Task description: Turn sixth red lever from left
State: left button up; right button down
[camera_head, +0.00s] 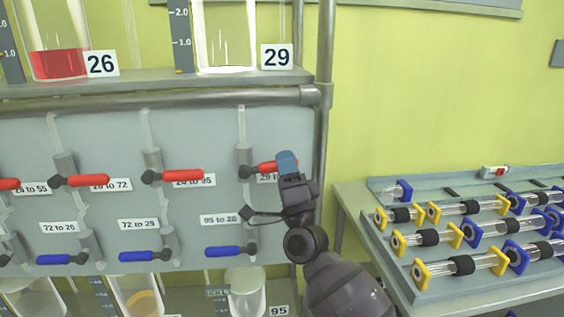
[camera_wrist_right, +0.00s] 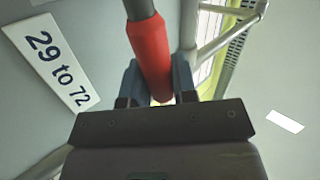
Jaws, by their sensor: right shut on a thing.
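A row of red levers runs along the grey panel (camera_head: 200,122). The rightmost red lever (camera_head: 266,167) points right from its valve, and its label is partly hidden by my gripper. In the right wrist view this red lever (camera_wrist_right: 150,55) lies between the two blue fingers, beside a label (camera_wrist_right: 50,60) reading "29 to 72". My right gripper (camera_head: 287,162) is shut on the end of that lever; it also shows in the right wrist view (camera_wrist_right: 158,85). Two more red levers, (camera_head: 182,175) and (camera_head: 88,180), sit to its left, with another at the left edge. My left gripper is not in view.
Blue levers (camera_head: 222,251) form a lower row on the panel. Glass reactors marked 26 (camera_head: 60,62) and 29 (camera_head: 226,40) stand on the shelf above. A metal post (camera_head: 324,130) is just right of my gripper. A table (camera_head: 350,205) with tube assemblies stands at right.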

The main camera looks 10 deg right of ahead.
jog(key=shift+f+m+t+h+b, duration=0.25)
jog(key=shift+f+m+h, duration=0.15)
jog(key=shift+m+h, duration=0.65)
jog(key=shift+f+m+t+h+b, duration=0.2)
jog(key=shift+f+m+h, duration=0.2)
jog(key=shift+m+h, duration=0.65)
jog(key=c, duration=0.9)
grip_release()
jog(key=b+v, duration=0.1)
jog(key=v, duration=0.9)
jog(key=shift+s+f+b, duration=0.2)
jog(key=shift+s+b, duration=0.1)
jog(key=shift+b, duration=0.05)
